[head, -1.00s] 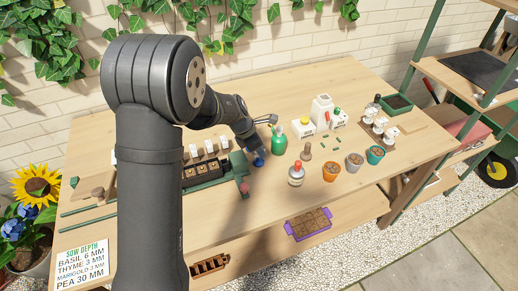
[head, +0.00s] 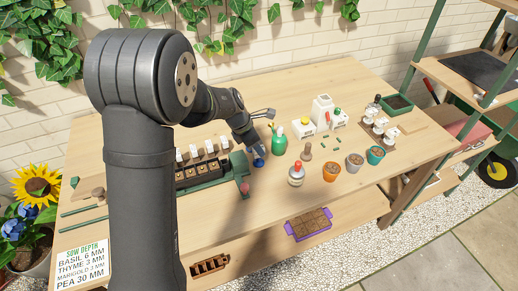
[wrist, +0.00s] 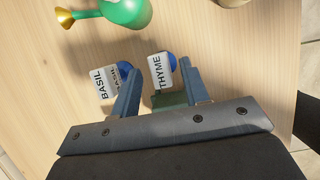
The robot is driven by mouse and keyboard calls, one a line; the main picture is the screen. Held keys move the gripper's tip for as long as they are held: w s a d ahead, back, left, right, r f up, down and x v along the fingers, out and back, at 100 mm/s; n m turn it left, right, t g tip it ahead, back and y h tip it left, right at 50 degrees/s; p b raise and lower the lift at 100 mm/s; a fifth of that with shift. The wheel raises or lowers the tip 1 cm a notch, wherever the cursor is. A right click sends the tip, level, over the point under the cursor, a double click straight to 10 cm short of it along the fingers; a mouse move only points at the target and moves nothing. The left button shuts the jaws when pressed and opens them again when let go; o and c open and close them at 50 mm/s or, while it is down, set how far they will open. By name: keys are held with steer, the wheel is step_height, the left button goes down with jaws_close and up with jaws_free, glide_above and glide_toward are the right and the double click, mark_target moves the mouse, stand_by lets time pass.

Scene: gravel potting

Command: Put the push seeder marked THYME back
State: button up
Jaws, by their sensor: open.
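The push seeder marked THYME (wrist: 160,72) shows in the wrist view as a white label with a blue top. It sits between the two fingers of my gripper (wrist: 158,66), closer to the right finger. My gripper is open, and I cannot tell whether a finger touches the seeder. A seeder marked BASIL (wrist: 101,86), also with a blue top, is just outside the left finger. In the head view my gripper (head: 256,150) is low over the table beside the green bottle, and a blue top (head: 258,163) shows under it. The seeder's lower part is hidden.
To the left is a tray of dark cells with several white tags (head: 209,148). A red-topped bottle (head: 296,175) and several pots (head: 331,171) stand to the right.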

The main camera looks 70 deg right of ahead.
steer(key=v, duration=0.9)
steer(key=shift+r, duration=0.2)
steer(key=shift+w, duration=0.1)
steer(key=x, duration=1.2)
steer(key=shift+f, duration=0.15)
step_height(320, 180, up, 2)
steer(key=shift+r, duration=0.9)
